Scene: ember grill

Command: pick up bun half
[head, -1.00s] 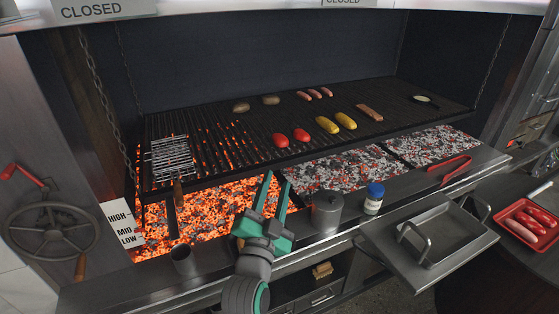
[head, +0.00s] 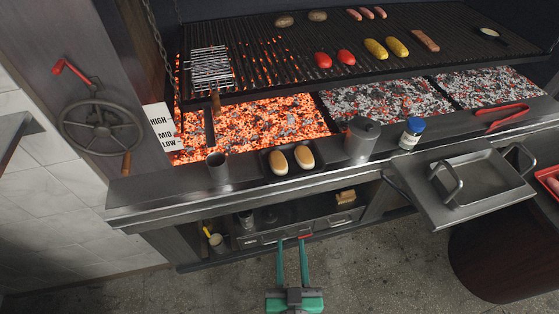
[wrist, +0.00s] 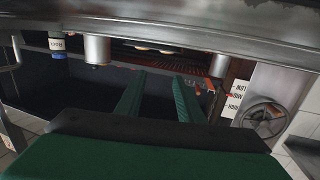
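Two golden bun halves, the left one (head: 278,162) and the right one (head: 304,157), lie side by side in a small dark tray (head: 264,172) on the front ledge of the grill in the head view. My gripper (head: 291,241) is in front of the grill, lower in the picture than the tray, with its fingers pointing toward the shelf front. The two green fingers are apart and nothing is between them. The wrist view, which looks upside down, also shows my open gripper (wrist: 159,79). Pale shapes near its top may be the buns, but I cannot tell.
A steel cup (head: 217,168) stands left of the tray, and a lidded canister (head: 361,140) and a blue-capped jar (head: 411,133) stand right of it. Glowing coals (head: 262,125) lie behind. A steel pan (head: 478,175) is on the right shelf. The floor in front is open.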

